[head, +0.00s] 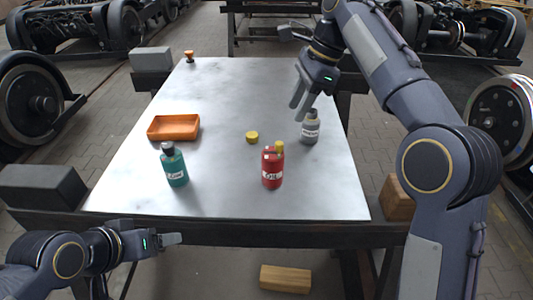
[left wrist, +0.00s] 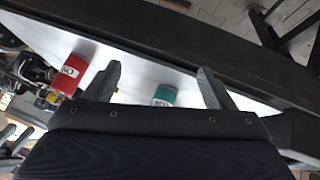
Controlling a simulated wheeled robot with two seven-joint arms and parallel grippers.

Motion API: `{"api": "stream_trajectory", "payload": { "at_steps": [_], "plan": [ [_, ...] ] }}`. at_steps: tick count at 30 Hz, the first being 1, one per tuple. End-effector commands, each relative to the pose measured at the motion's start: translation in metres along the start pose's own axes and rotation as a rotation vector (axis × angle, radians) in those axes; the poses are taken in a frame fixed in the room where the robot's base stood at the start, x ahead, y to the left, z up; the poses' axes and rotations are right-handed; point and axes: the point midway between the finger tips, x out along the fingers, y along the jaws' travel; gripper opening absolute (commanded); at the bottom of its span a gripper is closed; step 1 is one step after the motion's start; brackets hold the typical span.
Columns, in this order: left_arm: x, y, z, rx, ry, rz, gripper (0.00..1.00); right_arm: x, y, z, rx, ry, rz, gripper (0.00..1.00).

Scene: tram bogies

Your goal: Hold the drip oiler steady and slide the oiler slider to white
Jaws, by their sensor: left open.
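No part is clearly recognisable as the drip oiler or its slider. The red bottle (head: 272,170) marked OIL, with a yellow cap, stands upright at the table's front right; it also shows in the left wrist view (left wrist: 83,76). A grey bottle (head: 310,131) stands behind it to the right. My right gripper (head: 299,111) is over the table just left of the grey bottle's top, fingers apart and apparently empty. My left gripper (head: 179,239) is open and empty, in front of the table's front edge. Its two spread fingers show in the left wrist view (left wrist: 159,68).
A teal bottle (head: 174,168) stands front left on the white tabletop (head: 220,205), with an orange tray (head: 174,127) behind it. A yellow disc (head: 252,137) lies mid-table. A small orange knob-like piece (head: 189,57) is at the back left. The table's middle back is clear.

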Motion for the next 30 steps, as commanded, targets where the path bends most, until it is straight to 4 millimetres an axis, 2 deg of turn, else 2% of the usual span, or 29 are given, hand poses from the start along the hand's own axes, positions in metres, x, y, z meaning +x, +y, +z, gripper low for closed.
{"api": "stream_trajectory", "payload": {
  "at_steps": [3,5,6,9,11,15,18,24,30],
  "plan": [
    [0.03,0.001,-0.055,0.102,0.123,-0.023,0.77,0.0,0.0,0.0,0.0,0.0,0.0,0.36],
    [0.045,0.01,-0.082,0.166,0.195,-0.013,0.77,0.0,0.0,0.0,-0.001,0.0,0.0,0.36],
    [0.055,0.019,-0.099,0.213,0.241,0.003,0.77,0.0,0.0,-0.001,-0.001,0.0,0.0,0.36],
    [0.08,0.053,-0.129,0.344,0.336,0.078,0.77,0.0,0.0,-0.001,-0.001,0.0,-0.001,0.36],
    [0.094,0.078,-0.14,0.425,0.379,0.142,0.77,0.0,0.0,-0.001,-0.001,0.0,-0.001,0.36],
    [0.119,0.134,-0.142,0.591,0.422,0.306,0.77,0.0,0.0,-0.001,-0.002,0.0,-0.001,0.36],
    [0.13,0.162,-0.133,0.673,0.421,0.404,0.77,0.0,0.0,-0.001,-0.002,0.0,-0.001,0.36],
    [0.14,0.187,-0.122,0.742,0.407,0.494,0.77,0.0,0.0,-0.001,-0.002,0.0,-0.001,0.36],
    [0.16,0.203,-0.124,0.749,0.404,0.5,0.77,0.0,0.0,-0.001,-0.002,0.0,-0.001,0.36]
  ]
}}
